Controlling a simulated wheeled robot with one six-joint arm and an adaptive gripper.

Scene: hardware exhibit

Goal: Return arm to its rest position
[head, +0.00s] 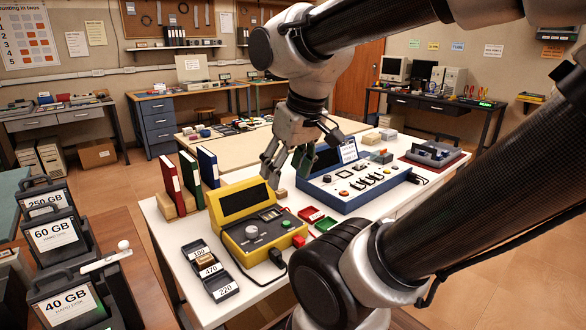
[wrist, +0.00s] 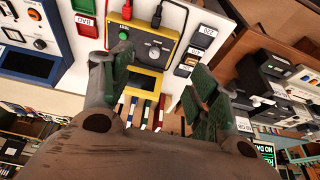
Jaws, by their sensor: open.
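My arm reaches in from the right in the head view, over the white table (head: 165,222). My gripper (head: 288,165) points down above the table, between the yellow device (head: 232,232) and the blue console (head: 325,198). Its fingers are spread and I see nothing between them. In the wrist view my gripper (wrist: 160,70) also shows spread fingers, with the yellow device (wrist: 172,30) and the coloured binders beyond them. I cannot tell the exact height of the fingertips above the table.
Red, blue and green binders (head: 208,168) stand behind the yellow device. Labelled resistor blocks (head: 208,268) lie in front-left, and small red and green trays (head: 327,225) lie to its right. Large labelled drives (head: 68,300) stand at the left. Floor (head: 505,235) is free at the right.

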